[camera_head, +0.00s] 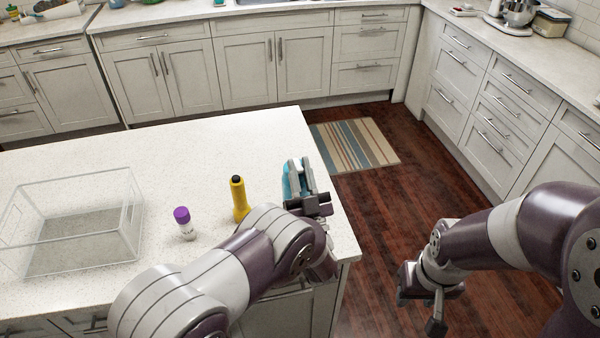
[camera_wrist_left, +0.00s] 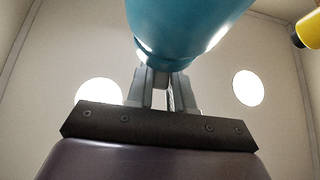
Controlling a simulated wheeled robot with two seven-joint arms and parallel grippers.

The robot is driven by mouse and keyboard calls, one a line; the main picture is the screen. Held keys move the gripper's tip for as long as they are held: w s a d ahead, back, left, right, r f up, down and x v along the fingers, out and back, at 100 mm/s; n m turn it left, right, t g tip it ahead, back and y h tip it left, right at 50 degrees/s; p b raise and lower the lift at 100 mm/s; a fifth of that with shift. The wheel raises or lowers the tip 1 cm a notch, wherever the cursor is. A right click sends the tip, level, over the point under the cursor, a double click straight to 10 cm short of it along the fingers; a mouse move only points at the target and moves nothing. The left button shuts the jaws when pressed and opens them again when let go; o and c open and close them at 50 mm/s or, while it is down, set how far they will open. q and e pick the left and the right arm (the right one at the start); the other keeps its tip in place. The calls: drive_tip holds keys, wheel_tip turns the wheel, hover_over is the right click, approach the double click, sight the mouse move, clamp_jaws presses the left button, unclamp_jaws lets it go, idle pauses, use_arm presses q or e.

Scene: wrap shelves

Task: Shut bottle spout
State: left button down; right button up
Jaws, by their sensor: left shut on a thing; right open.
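A teal bottle (camera_head: 288,183) is between the fingers of my left gripper (camera_head: 300,178) at the right end of the white counter, partly hidden by the fingers. In the left wrist view the teal bottle (camera_wrist_left: 190,25) fills the top middle, and the left gripper's fingers (camera_wrist_left: 165,85) meet its lower side. Its spout cannot be made out in either view. My right gripper (camera_head: 426,300) is open and empty, over the wooden floor to the right of the counter.
A yellow bottle with a black top (camera_head: 240,200) stands just left of my left gripper. A small white bottle with a purple cap (camera_head: 184,225) stands farther left. A clear open bin (camera_head: 125,210) sits at the counter's left. Cabinets line the back and right.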

sight(300, 172)
use_arm(q)
drive_tip(key=c, duration=1)
unclamp_jaws()
drive_tip(key=shift+c, duration=0.2)
drive_tip(key=b+v, duration=0.2)
drive_tip(key=v, duration=0.3)
drive_tip(key=shift+w+f+b, duration=0.15)
drive_tip(key=shift+f+b, duration=0.1)
drive_tip(key=shift+b, duration=0.1)
drive_tip(key=s+d+b, duration=0.4)
drive_tip(key=s+b, duration=0.2)
drive_tip(key=s, duration=0.5)
drive_tip(key=shift+s+r, duration=0.25)
drive_tip(key=shift+s, duration=0.05)
